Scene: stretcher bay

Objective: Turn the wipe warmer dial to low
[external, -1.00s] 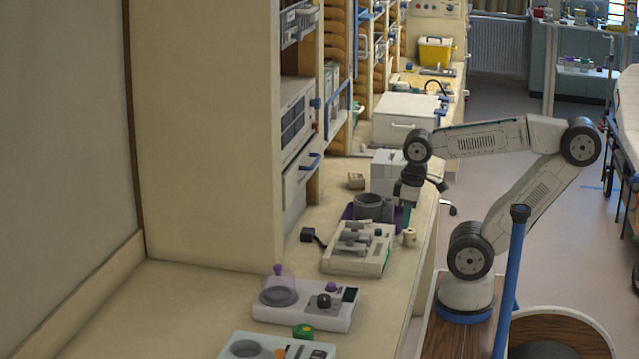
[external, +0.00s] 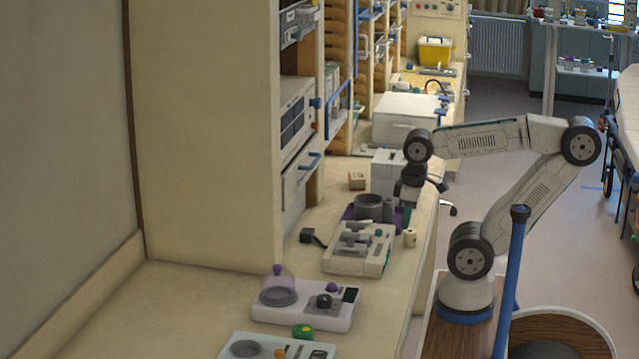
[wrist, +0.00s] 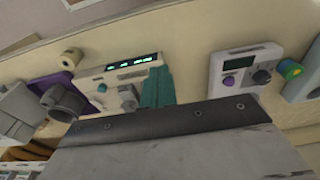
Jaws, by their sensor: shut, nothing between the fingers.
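A white unit (external: 340,315) with a clear domed lid (external: 278,284), a purple button and a black dial (external: 324,301) sits on the counter. Its body (wrist: 222,62) and dial (wrist: 262,76) also show at the right in the wrist view. A second pale unit (external: 375,264) lies farther back, with a lit green display and a grey knob (wrist: 127,92) in the wrist view. No readable label shows which is the wipe warmer. My gripper (external: 406,217) is shut and empty, its teal fingers (wrist: 157,88) pointing down near the second unit, apart from the black dial. Dial settings are too small to read.
A purple tray with a grey cup (external: 368,206) stands behind the second unit, with a small cream roll (external: 410,238) beside it. A green-topped yellow object (external: 303,331) and a pale tray (external: 265,348) are at the front. The counter's left part is clear.

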